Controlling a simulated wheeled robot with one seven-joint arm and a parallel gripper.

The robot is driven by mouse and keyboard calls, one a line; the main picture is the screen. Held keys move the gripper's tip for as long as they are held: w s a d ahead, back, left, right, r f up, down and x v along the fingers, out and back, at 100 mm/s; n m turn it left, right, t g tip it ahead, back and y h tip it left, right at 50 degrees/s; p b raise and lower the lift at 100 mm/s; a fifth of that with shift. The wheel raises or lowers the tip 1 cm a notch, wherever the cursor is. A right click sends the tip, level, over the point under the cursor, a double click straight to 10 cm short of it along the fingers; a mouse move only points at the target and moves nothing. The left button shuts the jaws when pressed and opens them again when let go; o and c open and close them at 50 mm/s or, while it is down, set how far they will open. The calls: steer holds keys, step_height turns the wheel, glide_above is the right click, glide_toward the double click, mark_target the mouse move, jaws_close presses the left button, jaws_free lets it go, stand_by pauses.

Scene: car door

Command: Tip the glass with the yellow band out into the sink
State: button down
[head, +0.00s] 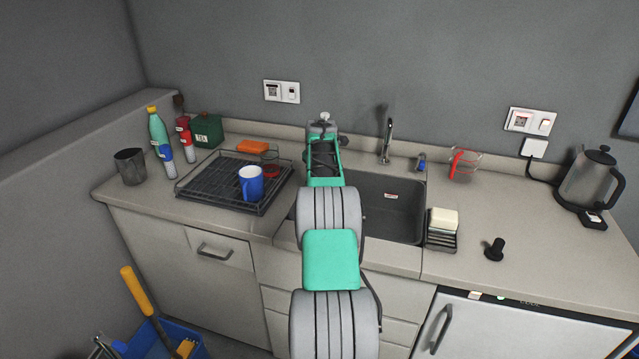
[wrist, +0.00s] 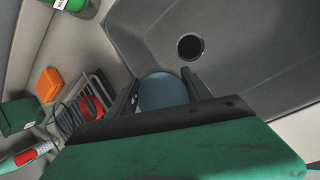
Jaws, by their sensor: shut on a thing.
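My gripper (wrist: 162,92) is shut on a bluish glass (wrist: 163,89), seen between its two dark fingers in the wrist view. No yellow band shows on it; most of its side is hidden by the gripper. In the wrist view the glass is over the grey sink (wrist: 245,50), close to the round drain (wrist: 190,47). I cannot tell its exact tilt or whether anything is in it. In the head view my arm covers the gripper and glass and the left part of the sink (head: 395,205).
A dark dish rack (head: 215,185) left of the sink holds a blue mug (head: 251,184) and a red-marked glass (head: 270,165). The tap (head: 387,142) stands behind the sink. A red-handled measuring cup (head: 464,164), a sponge (head: 444,220) and a kettle (head: 590,180) are to the right.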

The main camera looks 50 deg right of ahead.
steer(key=shift+s+f+b, duration=0.15)
steer(key=shift+f+b, duration=0.15)
steer(key=shift+b, duration=0.45)
steer(key=shift+s+d+f+t+b, duration=0.2)
steer(key=shift+s+f+t+b, duration=0.2)
steer(key=shift+f+b, duration=0.35)
steer(key=shift+t, duration=0.6)
steer(key=shift+s+d+f+b, duration=0.15)
steer(key=shift+s+f+b, duration=0.15)
steer(key=shift+f+b, duration=0.5)
steer(key=shift+s+d+f+b, duration=0.1)
steer(key=shift+s+f+b, duration=0.25)
steer(key=shift+b, duration=0.8)
steer(key=shift+s+d+f+b, duration=0.2)
steer(key=shift+f+b, duration=0.45)
steer(key=shift+b, duration=0.35)
steer(key=shift+w+a+r+m+t+b, duration=0.1)
steer(key=shift+r+m+t+b, duration=0.3)
steer(key=shift+t+b, duration=0.9)
steer(key=shift+r+m+t+b, duration=0.3)
steer(key=shift+r+t+b, duration=0.25)
steer(key=shift+b, duration=1.35)
steer(key=shift+s+r+m+t+y+b, duration=0.15)
steer(key=shift+r+m+t+b, duration=0.2)
steer(key=shift+t+b, duration=1.3)
steer(key=shift+s+r+m+t+y+b, duration=0.2)
steer(key=shift+r+t+b, duration=0.3)
steer(key=shift+b, duration=2.1)
